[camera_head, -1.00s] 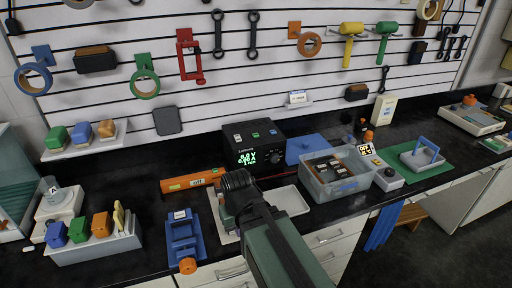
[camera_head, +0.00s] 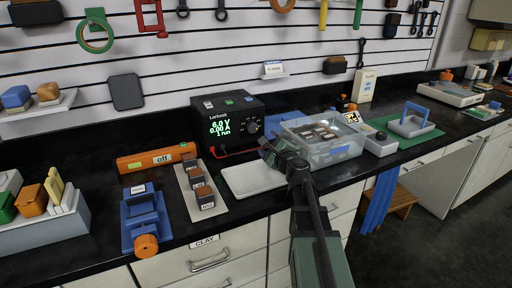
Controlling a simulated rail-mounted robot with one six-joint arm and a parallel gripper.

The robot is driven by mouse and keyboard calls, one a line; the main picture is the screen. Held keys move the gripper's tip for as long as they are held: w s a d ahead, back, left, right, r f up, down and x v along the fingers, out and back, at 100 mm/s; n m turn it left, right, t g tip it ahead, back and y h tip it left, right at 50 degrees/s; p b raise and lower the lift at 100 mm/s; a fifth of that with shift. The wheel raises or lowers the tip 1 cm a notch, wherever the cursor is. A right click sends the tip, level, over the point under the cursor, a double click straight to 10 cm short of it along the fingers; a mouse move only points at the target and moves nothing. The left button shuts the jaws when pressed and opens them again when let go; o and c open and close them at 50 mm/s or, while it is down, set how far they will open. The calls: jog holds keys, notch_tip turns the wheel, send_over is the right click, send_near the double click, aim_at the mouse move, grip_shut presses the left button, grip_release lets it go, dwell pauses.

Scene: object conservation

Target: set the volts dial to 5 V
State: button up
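The black power supply (camera_head: 228,103) stands at the back of the bench, its front facing me. Its green display (camera_head: 220,128) reads 6.0 V and 0.00 A, with a smaller line below. A round dark dial (camera_head: 252,127) sits right of the display; its label and pointer are too small to read. My gripper (camera_head: 270,153) is in front of and below the right part of the supply, near the clear bin's left side. It appears apart from the dial. Its dark fingers are seen from behind, so their opening is unclear. I see nothing held.
A clear bin (camera_head: 318,150) with dark blocks stands right of my gripper. A white tray (camera_head: 252,181) lies in front of the supply. A strip with dark blocks (camera_head: 207,205), an orange bar marked off (camera_head: 158,159) and a blue clamp-like fixture (camera_head: 143,219) are to the left.

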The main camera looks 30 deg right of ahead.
aim_at(254, 129)
jog(key=shift+w+a+r, duration=0.1)
jog(key=shift+w+r, duration=0.1)
jog(key=shift+w, duration=0.3)
jog(key=w, duration=1)
jog(key=shift+s, duration=0.1)
jog(key=c, duration=0.9)
jog(key=shift+c, duration=0.2)
